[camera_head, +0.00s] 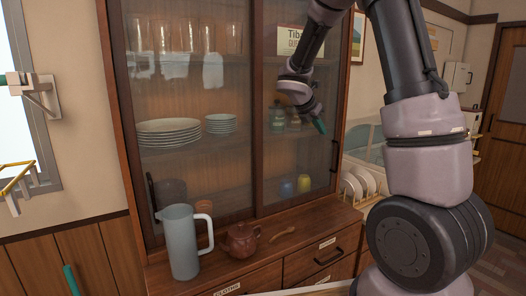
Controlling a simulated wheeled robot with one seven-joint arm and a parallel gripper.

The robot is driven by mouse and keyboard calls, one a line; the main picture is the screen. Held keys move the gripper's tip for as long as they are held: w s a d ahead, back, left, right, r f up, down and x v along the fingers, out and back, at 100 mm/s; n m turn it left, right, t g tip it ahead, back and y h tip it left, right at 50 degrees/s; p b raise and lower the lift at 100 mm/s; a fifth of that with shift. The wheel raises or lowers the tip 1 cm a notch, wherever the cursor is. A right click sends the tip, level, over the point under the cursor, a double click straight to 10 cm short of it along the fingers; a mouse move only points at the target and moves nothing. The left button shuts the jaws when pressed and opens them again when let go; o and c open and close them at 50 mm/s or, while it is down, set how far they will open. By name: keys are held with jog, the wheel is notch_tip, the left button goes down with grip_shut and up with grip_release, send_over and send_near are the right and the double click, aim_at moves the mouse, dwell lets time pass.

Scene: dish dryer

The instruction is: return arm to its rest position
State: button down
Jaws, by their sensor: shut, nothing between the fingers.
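My arm rises on the right side of the view, bends out of the top edge and comes back down in front of the glass cabinet (115,60). My gripper (319,125) is at its lower end, with dark and teal tips pointing down and to the right. It is small in the picture and appears shut and empty. It hangs before the right glass pane, above the wooden counter (330,215) and apart from the things on it.
A grey pitcher (181,245), a brown teapot (240,240) and a wooden spoon (282,234) stand or lie on the counter. Stacked plates (168,130) are behind the glass. White plates (358,184) stand in a rack right of the cabinet, close to my arm.

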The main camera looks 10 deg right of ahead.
jog(key=s+a+r+m+y, duration=0.3)
jog(key=s+m, duration=0.6)
jog(key=s, duration=0.1)
jog(key=s+a+r+m+t+y, duration=0.1)
jog(key=s+a+r+m+y, duration=0.2)
jog(key=s+m, duration=0.7)
jog(key=s+a+r+m+t+y, duration=0.1)
jog(key=s+a+r+m+y, duration=0.2)
jog(key=s+m, duration=0.6)
notch_tip(320, 180, up, 2)
jog(key=shift+s+a+r+m, duration=0.25)
jog(key=shift+s+a+m, duration=0.1)
jog(key=shift+s, duration=0.15)
jog(key=shift+d, duration=0.1)
